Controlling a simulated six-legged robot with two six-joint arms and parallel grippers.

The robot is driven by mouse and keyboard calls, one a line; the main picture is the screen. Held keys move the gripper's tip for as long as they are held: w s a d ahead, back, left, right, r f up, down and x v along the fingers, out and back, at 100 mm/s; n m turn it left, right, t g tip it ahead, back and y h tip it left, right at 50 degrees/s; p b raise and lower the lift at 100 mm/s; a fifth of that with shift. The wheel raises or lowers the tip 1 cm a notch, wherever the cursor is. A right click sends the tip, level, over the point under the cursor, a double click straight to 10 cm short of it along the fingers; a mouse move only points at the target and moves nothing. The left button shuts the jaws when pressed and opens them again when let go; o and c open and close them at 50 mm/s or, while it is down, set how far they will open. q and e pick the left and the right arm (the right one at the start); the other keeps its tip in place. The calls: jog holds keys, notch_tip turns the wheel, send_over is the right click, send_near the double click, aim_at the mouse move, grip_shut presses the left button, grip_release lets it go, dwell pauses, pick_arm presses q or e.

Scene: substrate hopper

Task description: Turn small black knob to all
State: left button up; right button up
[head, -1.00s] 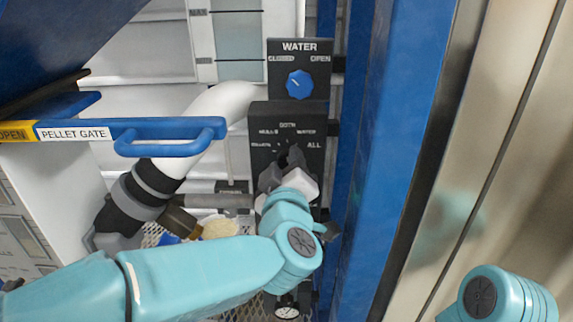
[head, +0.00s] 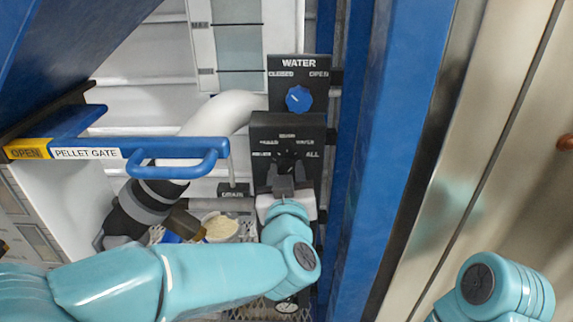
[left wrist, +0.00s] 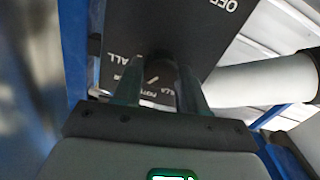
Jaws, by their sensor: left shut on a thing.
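The small black knob (head: 287,163) sits on a black selector panel (head: 262,133) with white labels around it, ALL at the right and WATER above that. My left gripper (head: 282,181) reaches it from below and is shut on it. In the left wrist view, the knob (left wrist: 156,68) lies between the two fingers of the left gripper (left wrist: 158,92), with a white mark beside it. The fingers partly hide the knob, and I cannot tell which label it points to. My right gripper is out of view; only part of that arm shows at the lower right.
A WATER panel with a blue knob (head: 299,99) is just above. The blue PELLET GATE handle (head: 180,150) juts out to the left. A blue post (head: 385,150) stands close on the right. A white pipe (head: 225,113) curves behind.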

pick_arm(q)
jog(key=m+p, duration=0.2)
jog(key=m, duration=0.2)
jog(key=shift+m+p, duration=0.3)
jog(key=m+p, duration=0.2)
jog(key=m, duration=0.2)
jog(key=shift+d+f, duration=0.1)
jog(key=shift+f, duration=0.05)
jog(key=shift+m, duration=0.3)
jog(key=o, duration=1.1)
jog(key=shift+c, duration=0.2)
jog(key=s+b, duration=0.3)
jog(key=s, duration=1.3)
jog(key=shift+s+b, duration=0.2)
jog(key=shift+b, duration=0.2)
